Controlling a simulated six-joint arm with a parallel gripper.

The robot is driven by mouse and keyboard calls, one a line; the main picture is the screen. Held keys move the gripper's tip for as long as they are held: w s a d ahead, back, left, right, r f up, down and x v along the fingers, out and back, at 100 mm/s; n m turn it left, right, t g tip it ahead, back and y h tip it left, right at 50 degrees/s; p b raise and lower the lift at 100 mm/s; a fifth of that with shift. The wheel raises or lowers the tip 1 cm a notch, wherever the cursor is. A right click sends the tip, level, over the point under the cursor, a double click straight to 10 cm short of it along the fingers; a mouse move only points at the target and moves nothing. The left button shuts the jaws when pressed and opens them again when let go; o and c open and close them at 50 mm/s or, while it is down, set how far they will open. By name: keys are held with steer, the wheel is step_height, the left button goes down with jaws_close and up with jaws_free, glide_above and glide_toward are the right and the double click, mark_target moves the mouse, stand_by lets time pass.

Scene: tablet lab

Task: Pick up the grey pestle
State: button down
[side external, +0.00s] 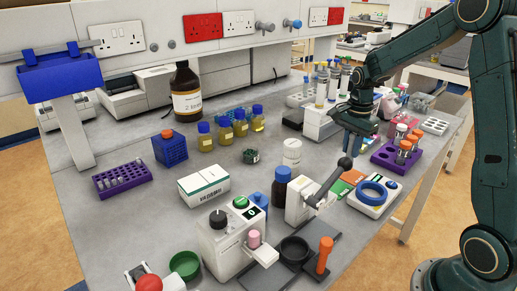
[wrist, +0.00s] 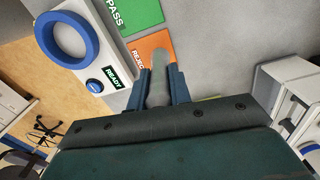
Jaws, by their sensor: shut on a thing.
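The grey pestle (wrist: 160,62) is a smooth rod with a rounded end. In the wrist view it stands between the two fingers of my gripper (wrist: 159,88), which is shut on it, and its rounded end sticks out past the fingertips. In the side view my gripper (side external: 355,132) points down above the right part of the bench, behind the lever press. I cannot pick out the pestle clearly there.
Below lie an orange card (wrist: 148,45) and a green PASS card (wrist: 135,12). The device with a blue ring (side external: 371,191), a purple rack (side external: 382,155), the lever press (side external: 299,202) and a dark bowl (side external: 294,250) stand around. Bare bench shows left of centre.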

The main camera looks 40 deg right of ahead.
step_height(320, 180, up, 18)
steer(key=shift+r, duration=0.15)
stand_by(0.3)
stand_by(0.6)
